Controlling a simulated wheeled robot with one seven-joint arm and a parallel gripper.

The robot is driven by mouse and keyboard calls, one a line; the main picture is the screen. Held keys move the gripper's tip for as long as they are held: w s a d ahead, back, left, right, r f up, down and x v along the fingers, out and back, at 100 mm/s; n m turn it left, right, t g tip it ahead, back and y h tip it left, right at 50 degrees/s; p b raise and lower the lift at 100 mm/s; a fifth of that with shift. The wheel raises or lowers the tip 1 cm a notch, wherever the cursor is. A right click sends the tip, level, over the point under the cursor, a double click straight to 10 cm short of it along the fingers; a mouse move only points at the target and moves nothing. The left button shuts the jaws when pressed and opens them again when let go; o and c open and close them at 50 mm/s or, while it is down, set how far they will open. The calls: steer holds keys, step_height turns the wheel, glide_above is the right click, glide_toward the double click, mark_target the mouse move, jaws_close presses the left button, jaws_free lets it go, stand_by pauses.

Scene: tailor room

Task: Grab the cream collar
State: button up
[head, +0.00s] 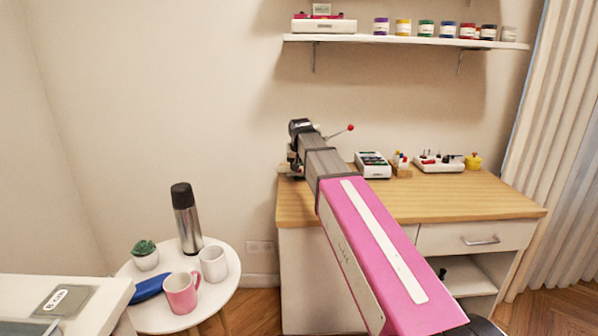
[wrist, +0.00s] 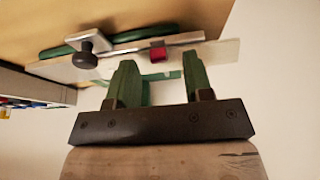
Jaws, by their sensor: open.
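I cannot make out a cream collar for certain. In the wrist view a pale, flat strip (wrist: 225,52) lies across the far side of the wooden desk surface, just beyond my fingertips; I cannot tell whether it is the collar. My gripper (wrist: 160,66) has two green fingers, which stand apart with no object clearly held between them. A small red piece (wrist: 158,54) and a grey bar with a black knob (wrist: 86,56) show just past the fingers. In the head view my arm reaches to the desk's left end, and its own links hide the fingers.
The wooden desk (head: 460,203) holds a white device (head: 373,165), a small pin holder (head: 402,165), a tray of small tools (head: 438,163) and a yellow pot (head: 473,162). A round side table (head: 222,275) with mugs and a flask stands left. A shelf (head: 400,40) hangs above.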

steer(key=shift+x, duration=1.05)
jaws_close()
steer(key=shift+r, duration=0.1)
